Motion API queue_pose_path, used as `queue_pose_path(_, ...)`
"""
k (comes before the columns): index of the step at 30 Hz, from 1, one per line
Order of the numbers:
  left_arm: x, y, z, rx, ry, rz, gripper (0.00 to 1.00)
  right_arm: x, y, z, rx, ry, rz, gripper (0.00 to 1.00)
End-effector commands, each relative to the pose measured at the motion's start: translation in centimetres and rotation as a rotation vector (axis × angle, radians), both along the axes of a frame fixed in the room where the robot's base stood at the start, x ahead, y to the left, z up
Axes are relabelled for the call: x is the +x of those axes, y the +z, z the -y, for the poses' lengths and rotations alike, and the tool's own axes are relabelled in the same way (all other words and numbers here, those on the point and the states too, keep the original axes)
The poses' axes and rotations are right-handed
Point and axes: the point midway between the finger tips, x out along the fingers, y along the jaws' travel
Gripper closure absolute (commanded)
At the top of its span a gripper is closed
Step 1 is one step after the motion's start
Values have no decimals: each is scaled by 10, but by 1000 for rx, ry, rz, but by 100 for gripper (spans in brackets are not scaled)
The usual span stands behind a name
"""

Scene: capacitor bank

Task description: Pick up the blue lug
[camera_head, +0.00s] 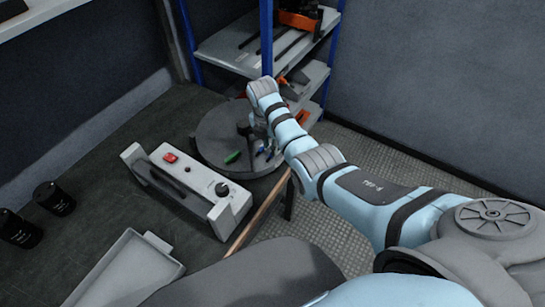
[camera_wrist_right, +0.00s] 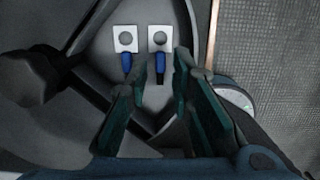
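Two lugs with blue sleeves and flat metal pads with holes, a left one (camera_wrist_right: 126,42) and a right one (camera_wrist_right: 160,42), lie side by side in the right wrist view. In the head view the blue lugs (camera_head: 262,153) are tiny on the round grey tray (camera_head: 208,136), partly covered by my right arm. My right gripper (camera_wrist_right: 160,60) is open and empty, its fingertips on either side of the right lug's blue sleeve. Whether they touch it, I cannot tell. My left gripper is not in view.
A dark hammer-like object (camera_wrist_right: 38,76) is left of the fingers. A grey device with a red switch (camera_head: 170,158), black cylinders (camera_head: 50,198) and an empty tray (camera_head: 125,262) stand on the bench. A blue-post shelf (camera_head: 240,50) rises behind.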

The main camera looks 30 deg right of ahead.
Motion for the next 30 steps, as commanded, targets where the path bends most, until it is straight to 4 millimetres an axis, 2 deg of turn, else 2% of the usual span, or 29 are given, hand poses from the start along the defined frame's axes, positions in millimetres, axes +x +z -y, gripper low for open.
queue_pose_path(1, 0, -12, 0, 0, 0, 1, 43, 1, -16, 2, -1, 0, -3, 79)
queue_pose_path(3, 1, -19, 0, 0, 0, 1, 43, 2, -29, 4, -1, 0, -3, 79)
queue_pose_path(6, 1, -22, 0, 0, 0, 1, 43, 3, -38, 5, 0, 0, -1, 79)
queue_pose_path(12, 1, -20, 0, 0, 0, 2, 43, 3, -36, 5, 0, -1, -1, 81)
queue_pose_path(16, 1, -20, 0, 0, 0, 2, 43, 3, -36, 5, 0, -1, -1, 100)
queue_pose_path(26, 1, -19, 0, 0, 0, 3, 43, 3, -35, 5, 1, -1, 0, 100)
queue_pose_path(30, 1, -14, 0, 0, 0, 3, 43, 4, -24, 5, 1, -1, 1, 100)
